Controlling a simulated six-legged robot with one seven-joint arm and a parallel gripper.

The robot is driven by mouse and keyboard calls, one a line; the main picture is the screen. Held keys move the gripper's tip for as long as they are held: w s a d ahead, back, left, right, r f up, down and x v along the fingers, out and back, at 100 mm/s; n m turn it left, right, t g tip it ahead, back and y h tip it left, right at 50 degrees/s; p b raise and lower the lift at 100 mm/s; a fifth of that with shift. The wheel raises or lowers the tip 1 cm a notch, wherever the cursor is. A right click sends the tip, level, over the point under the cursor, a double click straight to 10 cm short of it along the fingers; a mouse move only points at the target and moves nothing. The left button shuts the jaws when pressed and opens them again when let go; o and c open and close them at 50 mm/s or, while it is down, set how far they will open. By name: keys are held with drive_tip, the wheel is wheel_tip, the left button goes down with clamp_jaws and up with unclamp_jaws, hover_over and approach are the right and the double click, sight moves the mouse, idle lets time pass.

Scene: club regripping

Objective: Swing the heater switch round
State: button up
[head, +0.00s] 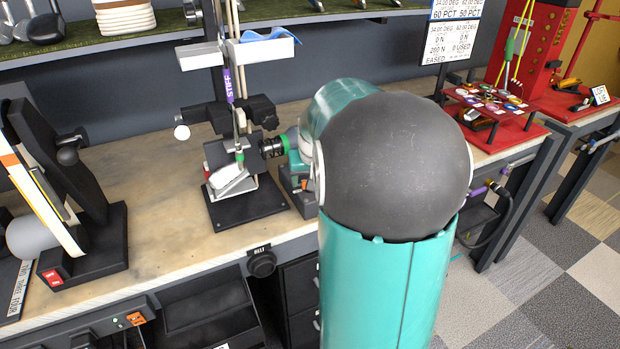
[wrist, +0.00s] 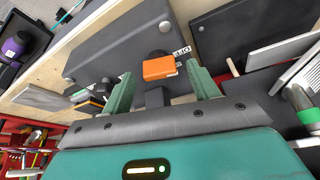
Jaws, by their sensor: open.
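The switch appears to be an orange block (wrist: 159,68) on a dark grey box (wrist: 130,45), in the wrist view. A white label (wrist: 181,51) with dark letters sits beside it, partly covered. My gripper (wrist: 160,73) is open, its two green fingers on either side of the orange block, with a gap on each side. I cannot tell whether the block lies fully between the fingertips in depth. In the head view my own arm hides the switch and most of my gripper.
A wooden bench (head: 150,215) runs across the head view. A clamp stand on a black base (head: 250,207) holds upright shafts close left of my arm. A black angled machine (head: 95,215) stands further left. A red rack (head: 520,75) is at the right. Bench space between machine and stand is clear.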

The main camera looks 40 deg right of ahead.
drive_tip(key=shift+w+d+f, duration=0.1)
drive_tip(key=shift+f, duration=0.2)
drive_tip(key=c, duration=1)
drive_tip(key=m+g+h, duration=0.1)
drive_tip(key=m, duration=0.3)
drive_tip(key=shift+w, duration=0.15)
drive_tip(key=shift+w+a+r+m+g+h, duration=0.1)
drive_tip(key=shift+m+g+h, duration=0.3)
drive_tip(key=shift+m, duration=0.95)
drive_tip(key=shift+w+a+m+g+h, duration=0.15)
drive_tip(key=shift+m+g, duration=0.35)
drive_tip(key=shift+m, duration=0.85)
drive_tip(key=shift+s, duration=0.1)
